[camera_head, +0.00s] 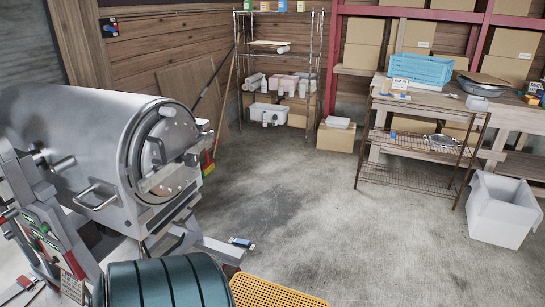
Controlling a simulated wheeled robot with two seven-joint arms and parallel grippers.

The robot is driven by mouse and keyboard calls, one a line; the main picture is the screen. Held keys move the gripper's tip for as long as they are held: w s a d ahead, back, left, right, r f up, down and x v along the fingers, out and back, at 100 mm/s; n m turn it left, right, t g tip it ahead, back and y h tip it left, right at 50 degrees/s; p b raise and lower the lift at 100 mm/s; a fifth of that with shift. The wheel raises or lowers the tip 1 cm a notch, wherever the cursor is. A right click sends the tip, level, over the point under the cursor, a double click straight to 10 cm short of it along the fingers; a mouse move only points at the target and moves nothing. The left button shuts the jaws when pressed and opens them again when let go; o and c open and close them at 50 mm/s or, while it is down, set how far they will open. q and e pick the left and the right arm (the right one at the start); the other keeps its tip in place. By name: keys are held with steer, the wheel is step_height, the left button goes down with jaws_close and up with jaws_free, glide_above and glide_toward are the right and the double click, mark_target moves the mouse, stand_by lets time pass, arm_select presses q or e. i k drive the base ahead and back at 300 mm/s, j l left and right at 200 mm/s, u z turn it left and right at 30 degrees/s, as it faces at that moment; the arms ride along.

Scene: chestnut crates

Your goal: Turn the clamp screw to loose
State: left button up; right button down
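A large horizontal metal drum (75,125) stands at the left, with its round end facing right. A round lid or door (158,150) sits on that end. Clamp-like metal bars cross it, with a block-like bar (160,178) low on the front and short stubs at its upper edge. I cannot tell which of these parts is the clamp screw, or whether it is tight or loose. A bent handle (97,197) sticks out of the drum's side. I make out neither of my grippers in this view.
A dark teal ribbed barrel (168,283) and a yellow grate (275,292) are at the bottom. A wire rack (420,146), a white bin (502,208) and a shelf unit (279,48) stand farther back. The concrete floor (320,220) in the middle is clear.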

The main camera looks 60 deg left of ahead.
mark_target(192, 159)
steer(key=i+l+z, duration=0.25)
steer(key=i+z, duration=0.2)
steer(key=i, duration=0.25)
steer(key=i+u, duration=0.2)
steer(key=i, duration=0.15)
steer(key=i+l+u, duration=0.2)
steer(key=i+j+u, duration=0.1)
steer(key=i+u, duration=0.5)
steer(key=u, duration=0.25)
steer(key=i+l+u, duration=0.1)
steer(key=i+u, duration=0.3)
steer(key=i+j+u, duration=0.15)
steer(key=u, duration=0.25)
steer(key=i+u, duration=0.35)
steer(key=i+j+u, duration=0.1)
steer(key=u, duration=0.3)
steer(key=i+l+u, duration=0.1)
steer(key=i+u, duration=0.5)
